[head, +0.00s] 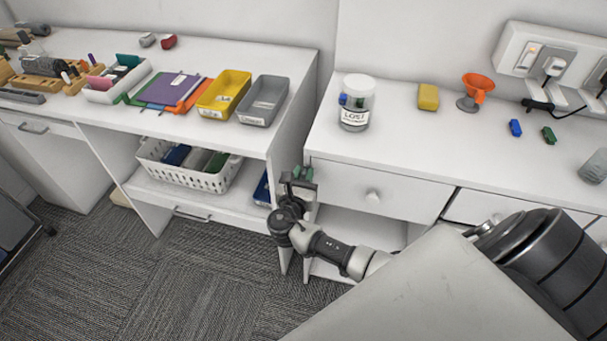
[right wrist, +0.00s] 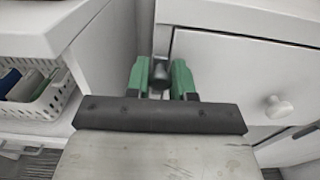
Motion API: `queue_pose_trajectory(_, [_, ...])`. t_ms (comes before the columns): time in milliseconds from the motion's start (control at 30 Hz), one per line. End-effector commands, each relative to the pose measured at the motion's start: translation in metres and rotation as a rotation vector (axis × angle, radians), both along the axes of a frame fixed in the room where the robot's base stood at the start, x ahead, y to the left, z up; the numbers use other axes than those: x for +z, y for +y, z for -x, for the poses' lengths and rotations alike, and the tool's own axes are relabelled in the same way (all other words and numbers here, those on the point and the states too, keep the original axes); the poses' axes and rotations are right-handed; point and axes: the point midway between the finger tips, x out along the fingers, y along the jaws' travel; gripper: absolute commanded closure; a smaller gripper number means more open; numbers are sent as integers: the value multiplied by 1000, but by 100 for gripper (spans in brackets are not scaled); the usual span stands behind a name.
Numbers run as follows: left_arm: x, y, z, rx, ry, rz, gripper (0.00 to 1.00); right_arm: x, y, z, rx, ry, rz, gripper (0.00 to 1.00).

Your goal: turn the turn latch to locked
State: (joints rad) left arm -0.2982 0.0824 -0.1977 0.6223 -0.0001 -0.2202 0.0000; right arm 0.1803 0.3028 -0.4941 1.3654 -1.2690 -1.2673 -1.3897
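The turn latch shows in the right wrist view as a small dark knob (right wrist: 160,75) on the cabinet front, at the left edge of the white drawer. My right gripper (right wrist: 161,82) has its two green fingers on either side of it, with the knob filling the narrow gap, so it looks shut on the latch. In the head view my right gripper (head: 302,174) is at the cabinet's front left corner and hides the latch. The latch's lock setting cannot be read. My left gripper is not in view.
A white drawer (head: 340,182) with a round knob (head: 372,197) is right of the latch. A white basket (head: 215,180) stands on the shelf to the left.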

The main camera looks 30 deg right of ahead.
Motion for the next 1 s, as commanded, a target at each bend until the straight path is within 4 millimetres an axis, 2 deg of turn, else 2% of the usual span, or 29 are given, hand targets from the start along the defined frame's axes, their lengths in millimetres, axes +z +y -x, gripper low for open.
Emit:
queue_pose_trajectory(33, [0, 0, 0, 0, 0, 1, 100, 0, 0, 0, 0, 0, 0, 86])
queue_pose_trajectory(133, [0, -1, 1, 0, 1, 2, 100, 0, 0, 0, 0, 0, 0, 100])
queue_pose_trajectory(567, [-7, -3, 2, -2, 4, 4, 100, -2, -3, 3, -1, -78, -66, 100])
queue_pose_trajectory(1000, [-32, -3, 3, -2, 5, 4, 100, -8, -12, 14, 0, -368, -313, 100])
